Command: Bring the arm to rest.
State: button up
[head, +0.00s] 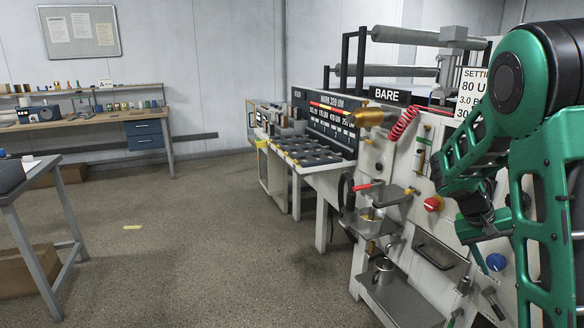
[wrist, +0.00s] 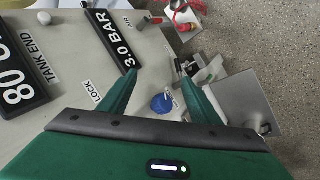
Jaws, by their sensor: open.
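My green arm (head: 540,140) is at the right of the head view, folded in front of the coating machine (head: 405,160). In the wrist view my gripper (wrist: 158,78) has its two green fingers apart, with nothing held between them. A blue knob (wrist: 162,103) on the machine's pale panel shows beyond and between the fingers; the gap to it is hard to judge. The knob also shows in the head view (head: 496,262), just below the arm. In the head view I cannot make out the fingertips clearly.
The machine front carries a red knob (head: 433,204), a coiled red hose (head: 404,122), small shelves and a metal cup (head: 383,270). A "3.0 BAR" plate (wrist: 117,38) shows near the left finger. A workbench (head: 90,120) stands at the back left. The floor between (head: 200,240) is mostly clear.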

jog(key=s+a+r+y, duration=0.1)
jog(key=s+a, duration=0.3)
jog(key=s, duration=0.5)
jog(key=s+a+r+t+y, duration=0.1)
jog(key=s+a+y, duration=0.2)
jog(key=s, duration=0.6)
jog(key=s+a+r+m+y, duration=0.1)
jog(key=s+a+r+y, duration=0.1)
jog(key=s+a, duration=0.5)
jog(key=shift+s+a+y, duration=0.25)
jog(key=shift+s+y, duration=0.15)
jog(key=shift+s, duration=0.55)
jog(key=shift+w+f, duration=0.2)
jog(key=shift+w, duration=0.4)
